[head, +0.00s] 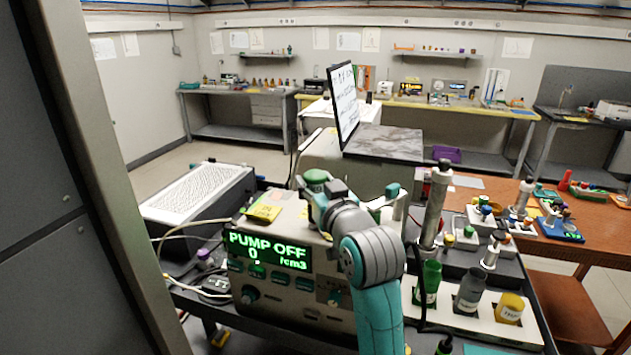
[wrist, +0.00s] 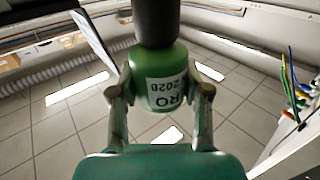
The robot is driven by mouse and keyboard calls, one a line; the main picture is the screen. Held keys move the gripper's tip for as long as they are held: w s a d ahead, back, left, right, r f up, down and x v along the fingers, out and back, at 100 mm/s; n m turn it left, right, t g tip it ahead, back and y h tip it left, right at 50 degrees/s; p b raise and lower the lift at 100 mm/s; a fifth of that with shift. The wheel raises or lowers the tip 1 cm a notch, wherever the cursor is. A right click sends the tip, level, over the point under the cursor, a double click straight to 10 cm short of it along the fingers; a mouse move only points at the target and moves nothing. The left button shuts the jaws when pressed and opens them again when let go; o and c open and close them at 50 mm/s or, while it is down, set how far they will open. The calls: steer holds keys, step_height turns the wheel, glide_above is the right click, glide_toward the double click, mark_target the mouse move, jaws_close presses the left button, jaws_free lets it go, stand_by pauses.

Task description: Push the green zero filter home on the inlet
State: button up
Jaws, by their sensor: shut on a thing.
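The green zero filter (wrist: 165,82) is a short green cylinder with a white label, partly reading "RO 2020". In the wrist view my gripper (wrist: 160,95) is shut on it, one finger on each side. A dark cylinder (wrist: 156,22) meets the filter's far end in that view. I cannot tell whether it is the inlet or how deeply the two are joined. In the head view the filter's green top (head: 316,176) shows above my gripper (head: 322,192), over the instrument (head: 290,240) with the "PUMP OFF" display. The inlet cannot be made out clearly there.
A tall grey cylinder (head: 436,205) stands right of my arm. A rack (head: 480,322) with green, grey and yellow containers is at the front right. A brown bench (head: 575,235) with small parts lies beyond.

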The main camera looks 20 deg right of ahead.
steer(key=shift+f, duration=0.35)
steer(key=o, duration=1.3)
steer(key=shift+c, duration=0.2)
steer(key=s, duration=1.2)
steer(key=shift+d, duration=0.25)
